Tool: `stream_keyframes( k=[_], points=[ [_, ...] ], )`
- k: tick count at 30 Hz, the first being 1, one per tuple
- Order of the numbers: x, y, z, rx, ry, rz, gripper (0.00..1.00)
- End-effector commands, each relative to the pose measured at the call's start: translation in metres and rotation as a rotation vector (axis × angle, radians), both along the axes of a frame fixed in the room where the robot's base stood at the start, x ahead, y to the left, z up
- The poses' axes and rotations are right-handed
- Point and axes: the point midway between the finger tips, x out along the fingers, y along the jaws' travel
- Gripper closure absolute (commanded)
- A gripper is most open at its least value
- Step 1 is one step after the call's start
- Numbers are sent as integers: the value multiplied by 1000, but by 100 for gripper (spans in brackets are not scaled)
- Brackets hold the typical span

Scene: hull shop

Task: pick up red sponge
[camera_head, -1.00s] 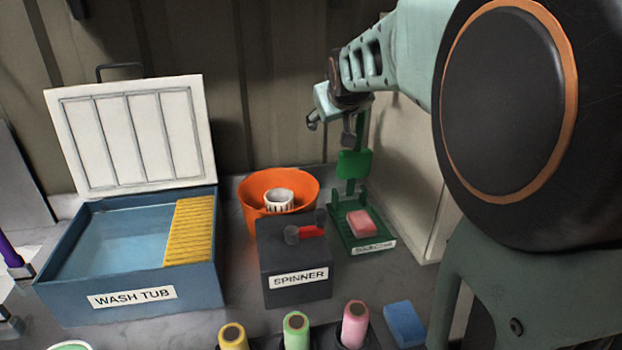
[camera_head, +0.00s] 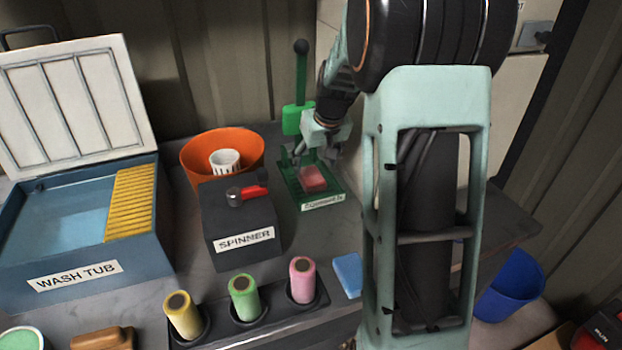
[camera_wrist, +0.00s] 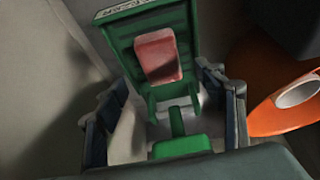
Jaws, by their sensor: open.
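The red sponge (camera_head: 312,178) is a pinkish-red block lying on the green tray (camera_head: 330,202) of a small press with a tall lever. My gripper (camera_head: 308,166) is just above and behind the sponge in the head view, partly covering the tray's back. In the wrist view the sponge (camera_wrist: 158,56) lies on the tray, ahead of the fingers. My gripper (camera_wrist: 165,108) is open there, with fingers spread on both sides and nothing between them but the green press column. The fingertips look apart from the sponge.
The press's green block (camera_head: 297,119) and lever stand close beside my gripper. An orange bucket (camera_head: 196,152) and the dark spinner box (camera_head: 222,215) are to the left. A blue sponge (camera_head: 347,273) lies in front. The wash tub (camera_head: 150,255) is far left.

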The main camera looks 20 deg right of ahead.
Motion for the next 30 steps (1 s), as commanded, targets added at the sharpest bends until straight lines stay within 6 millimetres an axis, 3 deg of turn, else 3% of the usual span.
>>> stream_keyframes(
  k=[16, 26, 30],
  points=[
    [24, 1, -54, 0, 0, 1, 36],
    [26, 1, -60, -1, -2, 1, 36],
    [26, 1, -60, -1, -2, 1, 51]
  ],
)
